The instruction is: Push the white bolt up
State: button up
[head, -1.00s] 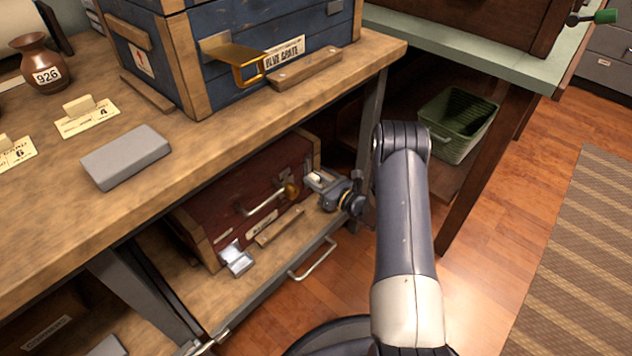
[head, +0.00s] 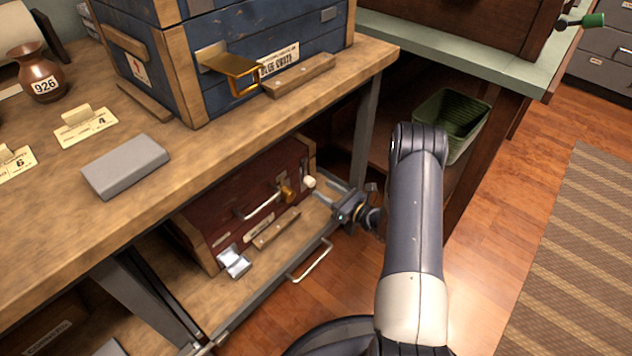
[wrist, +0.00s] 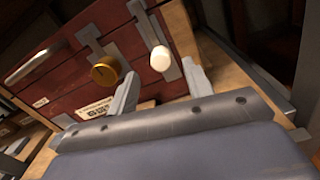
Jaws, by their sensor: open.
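The white bolt (wrist: 160,58) is a short rounded white knob on a grey metal strip, at the right end of a red crate's front (wrist: 70,75). It also shows in the head view as a small pale knob (head: 309,182). My gripper (wrist: 162,80) is open and empty, with one finger to each side of the bolt in the wrist view. In the head view, my gripper (head: 323,194) is just right of the bolt and apart from it. A brass knob (wrist: 104,70) sits left of the bolt.
The red crate stands on a low pull-out shelf (head: 232,300) under the wooden counter (head: 215,150). A counter leg (head: 366,125) rises behind my gripper. A blue crate (head: 235,90) stands on the counter. A green basket (head: 450,115) is at the right.

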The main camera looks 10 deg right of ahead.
aim_at(313, 183)
jog(key=shift+p+v, duration=0.35)
jog(key=shift+v, duration=1.9)
jog(key=b+x, duration=0.3)
jog(key=x, duration=0.7)
jog(key=shift+w+a+f, duration=0.1)
jog(key=shift+w+a, duration=0.1)
jog(key=shift+a, duration=0.05)
notch_tip(313, 183, down, 2)
jog(key=shift+w+f+b, duration=0.1)
jog(key=shift+f+b, duration=0.05)
jog(key=shift+b, duration=0.3)
jog(key=shift+f, duration=0.6)
jog(key=shift+r, duration=0.1)
